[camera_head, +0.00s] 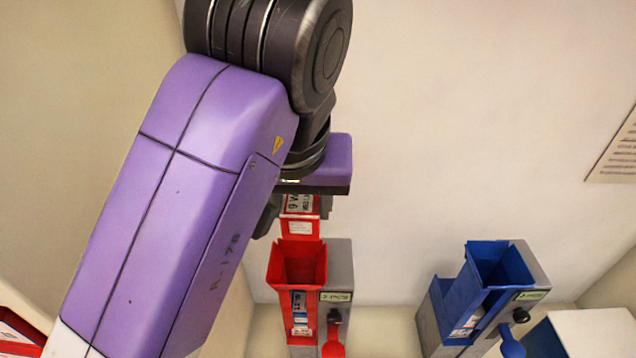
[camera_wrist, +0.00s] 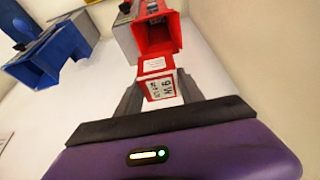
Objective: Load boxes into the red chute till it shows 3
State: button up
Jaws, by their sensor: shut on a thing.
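My gripper (camera_head: 297,214) is shut on a red and white box (camera_head: 300,228). In the wrist view, the box (camera_wrist: 160,84) sits between the two dark fingers of my gripper (camera_wrist: 159,88). The red chute (camera_head: 284,268) has an open, flared top, and the held box is just above it in the head view. The chute also shows beyond the box in the wrist view (camera_wrist: 172,38). Boxes with printed labels (camera_head: 299,304) show in its front slot. A small label or display (camera_head: 336,296) reading something with "PCS" is on its grey side; I cannot read the number surely.
A blue chute (camera_head: 466,290) with its own grey housing stands to the right, apart from the red one. A pale container (camera_head: 590,330) is at the lower right corner. A red and white item (camera_head: 18,335) shows at the lower left. Plain wall stands behind.

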aim_at(294, 233)
jog(key=f+b, duration=0.2)
jog(key=f, duration=0.1)
jog(key=a+f+b, duration=0.1)
jog(key=f, duration=0.1)
jog(key=shift+s+a, duration=0.1)
jog(key=shift+s, duration=0.2)
jog(key=shift+f+b, duration=0.6)
jog(key=shift+f, duration=0.2)
jog(key=shift+f+b, duration=1)
jog(key=shift+f, duration=0.6)
jog(key=o, duration=1.4)
